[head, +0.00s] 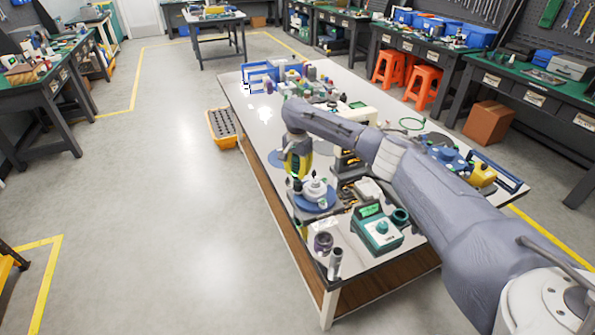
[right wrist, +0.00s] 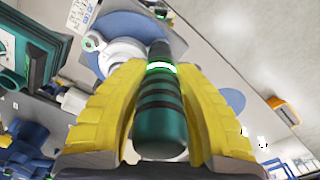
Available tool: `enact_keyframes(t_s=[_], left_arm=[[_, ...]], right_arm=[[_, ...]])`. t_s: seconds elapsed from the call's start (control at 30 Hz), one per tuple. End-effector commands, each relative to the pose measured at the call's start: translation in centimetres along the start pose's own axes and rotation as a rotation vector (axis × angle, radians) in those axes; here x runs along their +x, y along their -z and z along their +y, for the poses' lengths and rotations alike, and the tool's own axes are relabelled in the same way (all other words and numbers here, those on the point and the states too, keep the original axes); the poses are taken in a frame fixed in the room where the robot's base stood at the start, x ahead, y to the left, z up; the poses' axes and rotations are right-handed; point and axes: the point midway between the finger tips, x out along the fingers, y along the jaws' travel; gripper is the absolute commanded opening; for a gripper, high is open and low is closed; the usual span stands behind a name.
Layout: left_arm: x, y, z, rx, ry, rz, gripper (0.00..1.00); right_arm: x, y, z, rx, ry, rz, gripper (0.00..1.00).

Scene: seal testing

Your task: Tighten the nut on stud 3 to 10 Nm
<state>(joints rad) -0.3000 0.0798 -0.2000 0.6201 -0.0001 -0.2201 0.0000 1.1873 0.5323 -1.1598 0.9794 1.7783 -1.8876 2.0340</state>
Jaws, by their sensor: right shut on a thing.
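My right gripper (head: 297,170) has yellow fingers and is over the near left part of the table. In the right wrist view my right gripper (right wrist: 160,70) is shut on a dark green tool handle (right wrist: 160,112) with black bands and a lit green ring. The tool's far end points at a white flanged fitting (right wrist: 118,54) on a blue round base (right wrist: 128,25). The white fitting (head: 314,187) also shows just below the gripper in the head view. Stud 3 and its nut are too small or hidden to tell. I cannot see whether the tool touches the fitting. My left gripper is not in view.
A teal instrument with a display (head: 377,230) stands on the table to the right of the fitting. A yellow crate (head: 222,127) is beside the table.

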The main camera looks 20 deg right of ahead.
Motion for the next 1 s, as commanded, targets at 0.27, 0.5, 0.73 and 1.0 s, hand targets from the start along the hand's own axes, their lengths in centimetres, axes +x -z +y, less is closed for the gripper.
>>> enact_keyframes(t_s=[0.27, 0.5, 0.73, 1.0], left_arm=[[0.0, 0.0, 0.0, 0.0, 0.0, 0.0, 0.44], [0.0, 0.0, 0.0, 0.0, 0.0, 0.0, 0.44], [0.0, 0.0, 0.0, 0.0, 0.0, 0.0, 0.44], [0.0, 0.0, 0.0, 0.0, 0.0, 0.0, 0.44]], right_arm=[[-0.8, 0.1, -0.1, 0.001, 0.003, 0.001, 0.0], [-2.1, 0.0, -0.1, -0.001, 0.002, 0.0, 0.0], [-3.4, 0.1, -0.1, -0.001, 0.003, 0.001, 0.0], [-4.7, 0.1, 0.0, 0.0, 0.002, 0.001, 0.0]])
